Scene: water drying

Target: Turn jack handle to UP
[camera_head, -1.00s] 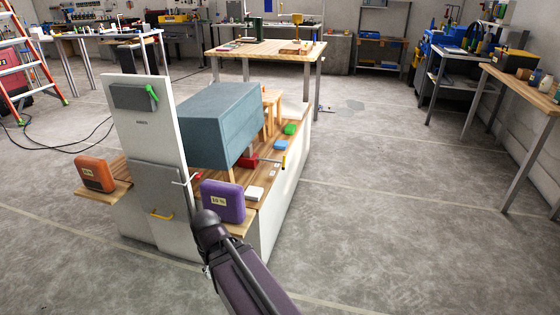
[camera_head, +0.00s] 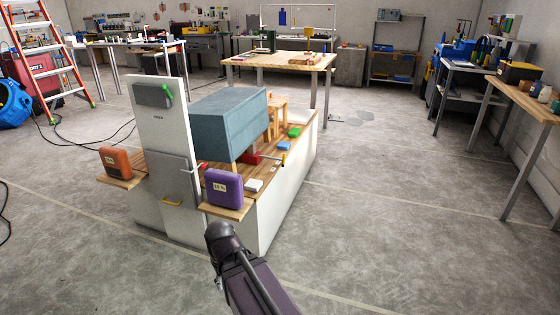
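A red jack (camera_head: 250,158) sits under the right end of a large blue-grey box (camera_head: 230,118) on the wooden top of a white bench. Its handle, a bar with a yellow grip (camera_head: 281,160), sticks out to the right, near the bench's right edge. The handle's labels are too small to read. My dark arm rises from the bottom of the view, in front of and below the bench, apart from the handle. My gripper's fingers do not show.
An orange box (camera_head: 115,161) and a purple box (camera_head: 224,188) stand on side shelves of the bench. A white block (camera_head: 254,185), a blue block (camera_head: 284,146) and a green block (camera_head: 294,132) lie on its top. Open floor (camera_head: 390,210) lies to the right.

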